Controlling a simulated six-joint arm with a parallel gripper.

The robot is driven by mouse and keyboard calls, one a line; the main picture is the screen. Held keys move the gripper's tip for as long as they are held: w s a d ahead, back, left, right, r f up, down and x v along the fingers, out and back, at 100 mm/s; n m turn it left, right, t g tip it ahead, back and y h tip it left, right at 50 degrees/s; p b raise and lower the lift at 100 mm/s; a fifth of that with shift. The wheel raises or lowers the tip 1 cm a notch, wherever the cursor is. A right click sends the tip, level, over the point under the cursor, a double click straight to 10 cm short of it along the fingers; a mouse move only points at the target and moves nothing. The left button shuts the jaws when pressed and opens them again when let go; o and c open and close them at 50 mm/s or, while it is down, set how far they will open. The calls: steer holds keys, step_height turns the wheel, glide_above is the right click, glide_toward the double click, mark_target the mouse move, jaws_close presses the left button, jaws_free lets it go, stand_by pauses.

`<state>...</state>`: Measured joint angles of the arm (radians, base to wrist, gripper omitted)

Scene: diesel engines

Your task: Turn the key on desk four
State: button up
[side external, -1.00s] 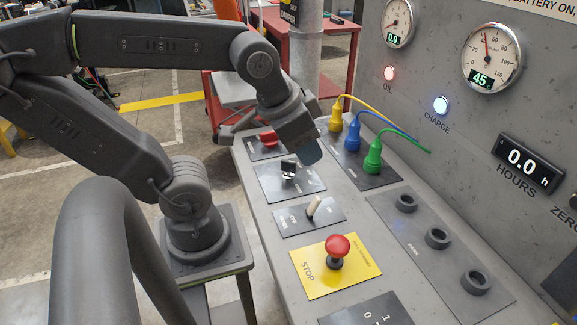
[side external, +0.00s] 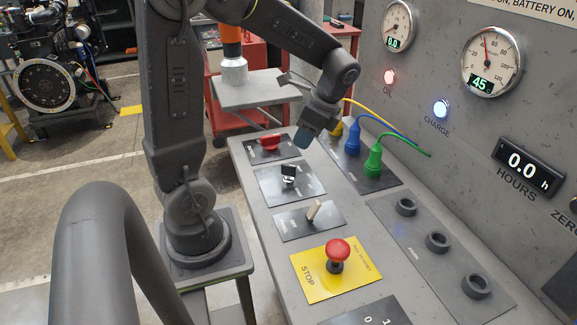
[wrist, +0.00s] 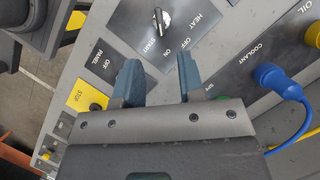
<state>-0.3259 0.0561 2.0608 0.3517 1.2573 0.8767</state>
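The key (side external: 288,173) stands in its switch on a dark plate (side external: 272,190) on the sloping grey desk. In the wrist view the key (wrist: 160,20) is near the top, among the labels START, HEAT, ON and OFF. My gripper (side external: 304,140) hangs above the desk, beyond the key and slightly to its right in the side view. In the wrist view its two blue-grey fingers (wrist: 160,77) are apart with nothing between them, and the key lies beyond their tips. No desk number is readable.
A red knob (side external: 269,142) sits behind the key; a pale toggle (side external: 314,211) and red stop button (side external: 338,250) are in front. Yellow, blue (side external: 353,138) and green (side external: 373,160) plugs with cables stand at the right. The gauge panel (side external: 450,150) rises behind them.

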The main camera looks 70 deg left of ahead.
mark_target(289, 165)
steer(key=x, duration=1.1)
steer(key=shift+w+f, duration=0.1)
steer(key=shift+c, duration=0.2)
jaws_close()
